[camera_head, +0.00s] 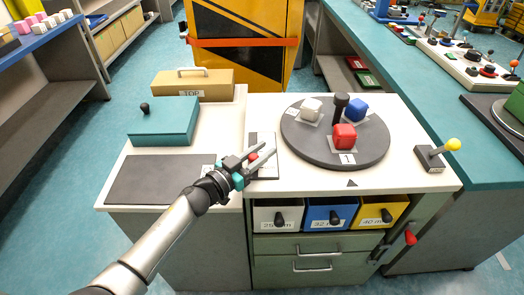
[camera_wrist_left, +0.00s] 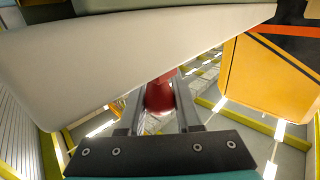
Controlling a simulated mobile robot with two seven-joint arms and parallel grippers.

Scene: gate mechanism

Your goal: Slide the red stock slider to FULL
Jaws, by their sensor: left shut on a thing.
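The red slider knob (camera_head: 253,155) is on a pale slider plate (camera_head: 264,171) on the white worktop, left of the round turntable. My left gripper (camera_head: 262,153) reaches in from the lower left and is shut on the red knob. In the left wrist view the red knob (camera_wrist_left: 159,96) sits between the two grey fingers of the left gripper (camera_wrist_left: 158,108). The fingers cover part of the plate, and I cannot read any FULL mark on it. My right gripper is not in view.
A dark turntable (camera_head: 294,142) with white, blue and red cubes stands just right of the plate. A teal box (camera_head: 165,122) and a dark mat (camera_head: 150,180) lie left. A yellow-knobbed lever (camera_head: 436,156) is at the right. Drawers are below.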

